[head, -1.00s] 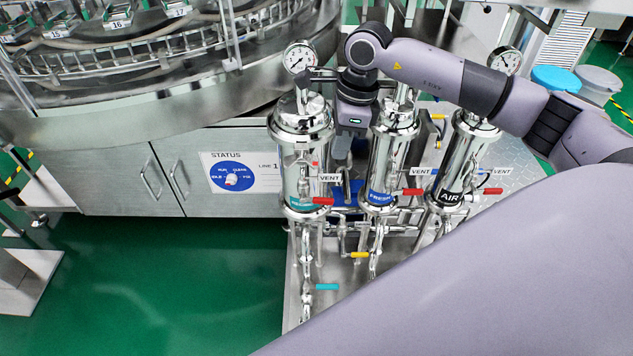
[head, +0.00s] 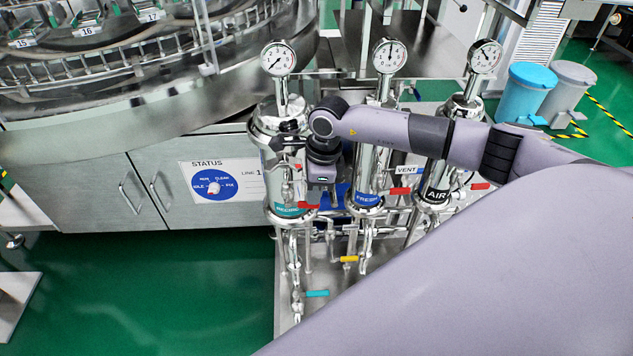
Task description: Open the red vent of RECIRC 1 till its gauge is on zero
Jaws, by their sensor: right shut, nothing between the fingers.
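The RECIRC canister (head: 268,165) is the left one of three steel canisters and has a teal label (head: 287,210). Its round gauge (head: 278,58) stands on top; the needle is too small to read surely. Its red vent handle (head: 309,206) sticks out to the right beside the label, low on the canister, and is partly covered by my gripper. My right gripper (head: 317,199) points down right at this handle, shut with nothing between its fingers. I cannot tell whether it touches the handle. My left gripper is not in view.
The FRESH canister (head: 367,185) and the AIR canister (head: 437,180) stand close to the right, with red handles. Yellow (head: 348,259) and teal (head: 317,293) handles sit lower on the pipes. My right arm crosses in front of the canisters. Green floor (head: 150,290) is clear at left.

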